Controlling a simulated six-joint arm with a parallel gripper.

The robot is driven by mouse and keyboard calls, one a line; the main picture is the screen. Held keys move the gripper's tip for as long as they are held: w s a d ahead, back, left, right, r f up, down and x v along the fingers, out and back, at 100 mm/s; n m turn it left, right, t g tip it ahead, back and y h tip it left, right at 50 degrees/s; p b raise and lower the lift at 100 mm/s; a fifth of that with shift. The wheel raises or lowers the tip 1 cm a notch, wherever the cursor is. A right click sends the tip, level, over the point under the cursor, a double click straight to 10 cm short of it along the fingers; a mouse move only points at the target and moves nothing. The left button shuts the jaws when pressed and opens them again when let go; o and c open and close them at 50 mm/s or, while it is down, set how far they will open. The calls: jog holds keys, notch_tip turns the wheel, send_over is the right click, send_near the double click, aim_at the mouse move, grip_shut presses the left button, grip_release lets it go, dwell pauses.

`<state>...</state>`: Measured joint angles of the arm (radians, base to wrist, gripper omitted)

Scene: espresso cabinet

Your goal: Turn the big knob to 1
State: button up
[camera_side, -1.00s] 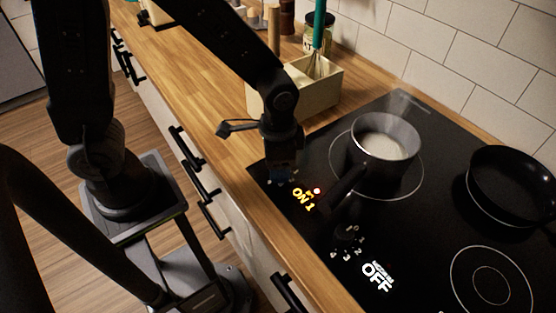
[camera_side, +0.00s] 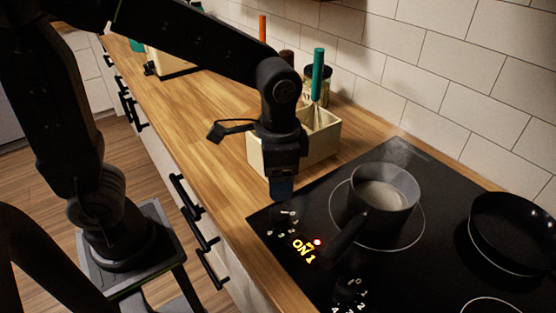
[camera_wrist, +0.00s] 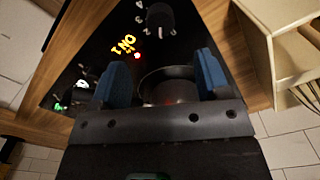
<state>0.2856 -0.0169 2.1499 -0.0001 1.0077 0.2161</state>
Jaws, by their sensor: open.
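A dark knob (camera_wrist: 160,17) with pale marks around it stands on the black cooktop in the wrist view. Its dial (camera_side: 283,222) shows in the side view, with dark detail hard to make out. Next to it a yellow readout (camera_side: 304,250) says "ON 1", with a red light; the readout also shows in the wrist view (camera_wrist: 123,45). A second knob (camera_side: 350,288) sits nearer the bottom of the side view, with numbers beside it. My gripper (camera_side: 281,189) is above the first dial, apart from it. Its blue fingers (camera_wrist: 162,80) are open with nothing gripped.
A pot (camera_side: 384,190) with pale contents stands on a burner, its handle reaching toward the readout. A black pan (camera_side: 513,232) is at the right. A wooden box (camera_side: 318,143) of utensils stands on the counter (camera_side: 210,150) behind my gripper.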

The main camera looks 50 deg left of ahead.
jog(key=shift+r, duration=1.55)
jog(key=s+a+r+n+t, duration=0.4)
jog(key=s+a+n+t, duration=0.1)
jog(key=s+a, duration=0.3)
jog(key=shift+a+n+t, duration=0.3)
jog(key=shift+n, duration=0.1)
